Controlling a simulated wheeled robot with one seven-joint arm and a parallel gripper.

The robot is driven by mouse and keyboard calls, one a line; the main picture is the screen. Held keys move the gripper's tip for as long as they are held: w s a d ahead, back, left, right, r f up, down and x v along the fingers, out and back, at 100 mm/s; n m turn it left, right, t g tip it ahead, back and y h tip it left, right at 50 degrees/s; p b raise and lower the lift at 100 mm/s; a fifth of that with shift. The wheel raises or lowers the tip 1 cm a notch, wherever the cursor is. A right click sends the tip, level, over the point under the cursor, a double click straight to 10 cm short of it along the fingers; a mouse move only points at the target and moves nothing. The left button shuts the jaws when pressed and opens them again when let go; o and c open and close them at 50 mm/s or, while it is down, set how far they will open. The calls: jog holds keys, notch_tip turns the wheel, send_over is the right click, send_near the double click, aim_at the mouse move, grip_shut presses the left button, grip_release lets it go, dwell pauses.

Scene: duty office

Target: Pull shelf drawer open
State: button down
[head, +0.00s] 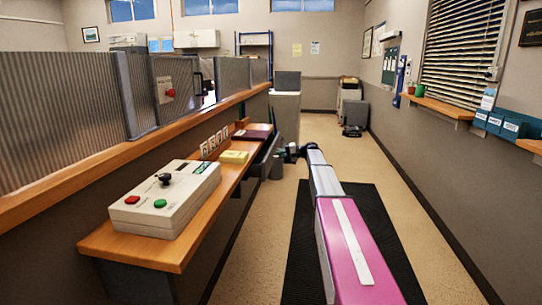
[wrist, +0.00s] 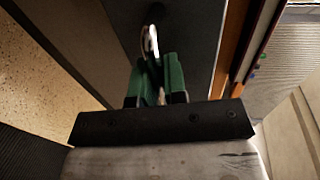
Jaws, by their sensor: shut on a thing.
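The shelf drawer (head: 267,146) is a dark grey box under the far end of the wooden shelf (head: 178,247). My arm reaches forward along the aisle to it, and my gripper (head: 289,152) is at its aisle side, small in the head view. In the wrist view the dark grey drawer front (wrist: 190,45) fills the upper middle. A pale metal handle (wrist: 152,44) stands out from it. The green fingers of my gripper (wrist: 155,72) are shut on this handle. How far the drawer stands out from the shelf is hard to tell.
A control box (head: 165,198) with a joystick and coloured buttons, a yellow pad (head: 234,157) and a dark red folder (head: 251,135) lie on the shelf.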

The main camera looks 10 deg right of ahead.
jog(key=f+v, duration=0.2)
jog(key=v, duration=0.9)
jog(key=shift+s+d+f, duration=0.15)
jog(key=shift+s+d, duration=0.05)
jog(key=shift+d, duration=0.35)
jog(key=c, duration=1.2)
grip_release()
jog(key=shift+d, duration=0.1)
jog(key=v, duration=1)
jog(key=shift+d, duration=0.25)
jog(key=shift+s, duration=0.1)
